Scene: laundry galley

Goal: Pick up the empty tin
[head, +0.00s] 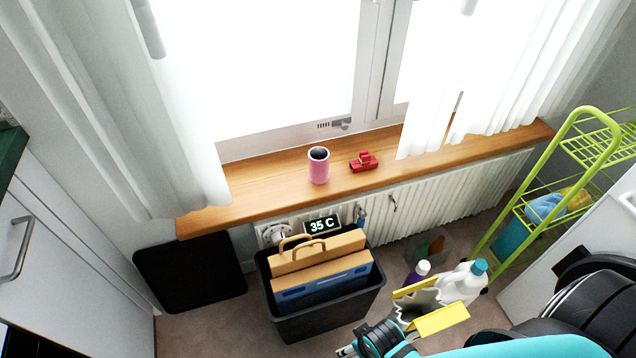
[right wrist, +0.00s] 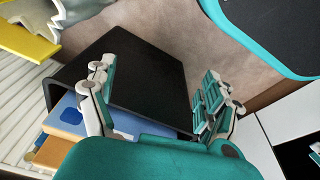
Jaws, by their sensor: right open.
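A pink cylinder with a dark open top, which looks like the empty tin (head: 319,168), stands upright on the wooden windowsill (head: 250,188) in the head view. It is clear of both grippers and does not show in the right wrist view. My right gripper (right wrist: 155,76) is open and empty, its fingers spread above the black bin. In the head view the right arm comes in from the lower right, with its gripper low in the picture, nearer than the sill.
A red object (head: 364,162) sits right of the tin. Below the sill are a radiator (head: 440,205) and a black bin (head: 318,321) holding folders. Bottles (head: 463,281) and a yellow-and-grey item (head: 441,318) stand near my arm. A green rack (head: 503,215) is at right.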

